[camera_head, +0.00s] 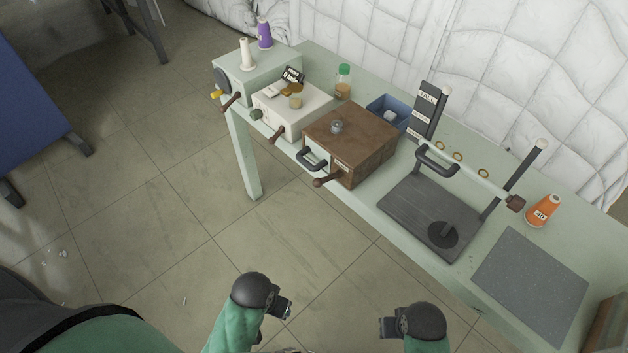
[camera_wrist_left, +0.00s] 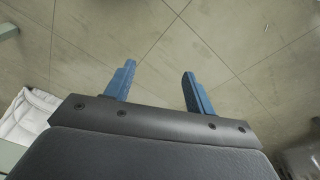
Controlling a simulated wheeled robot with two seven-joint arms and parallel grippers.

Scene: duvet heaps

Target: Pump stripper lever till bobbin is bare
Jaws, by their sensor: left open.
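Several machines stand on a pale green table (camera_head: 384,222). A pale green box at the far left (camera_head: 262,78) carries a white spool (camera_head: 247,54) and has a brown-knobbed lever (camera_head: 232,102). A white box (camera_head: 291,108) and a brown wooden box (camera_head: 350,142) also have brown-knobbed levers, (camera_head: 277,135) and (camera_head: 327,180). I cannot tell which lever is the stripper's, nor whether the white spool is the bobbin. My left gripper (camera_head: 283,306) is open and empty over the floor, its blue fingers apart in the left wrist view (camera_wrist_left: 158,82). My right gripper (camera_head: 388,326) hangs before the table; its jaws are unclear.
A purple cone (camera_head: 264,35), a green-capped jar (camera_head: 343,80), a blue bin (camera_head: 388,112) and an orange cone (camera_head: 542,211) are on the table. A dark board (camera_head: 425,208) with posts and a crossbar stands right of centre, beside a grey mat (camera_head: 530,285). The floor in front is clear.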

